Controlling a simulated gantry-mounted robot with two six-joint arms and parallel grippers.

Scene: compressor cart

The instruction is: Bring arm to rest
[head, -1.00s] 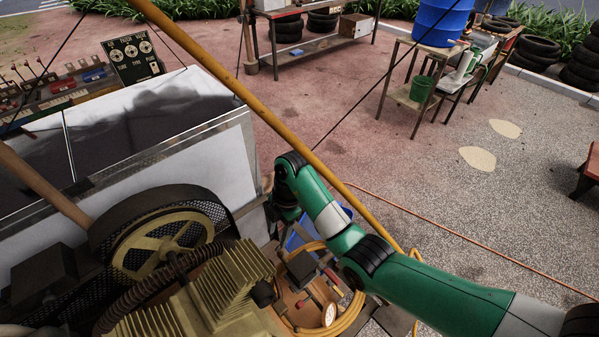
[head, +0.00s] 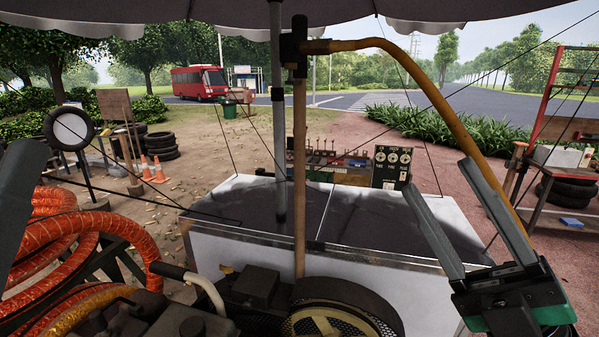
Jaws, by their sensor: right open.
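My right gripper (head: 437,175) is raised at the lower right in the head view. Its two long grey fingers point up and to the left, spread wide apart with nothing between them. Behind the fingers are the white cart box with dark top panels (head: 370,215) and the curved yellow hose (head: 435,95). The gripper looks clear of both, though the depth gap is hard to judge. A dark grey slanted shape at the left edge is cut off and unclear.
A wooden pole (head: 299,170) rises in front of the cart box. The compressor wheel (head: 335,318) is at the bottom. Orange ribbed hose (head: 75,235) is coiled at left. A gauge panel (head: 391,167) stands behind the box. Thin dark lines cross the view. A workbench (head: 565,190) is at right.

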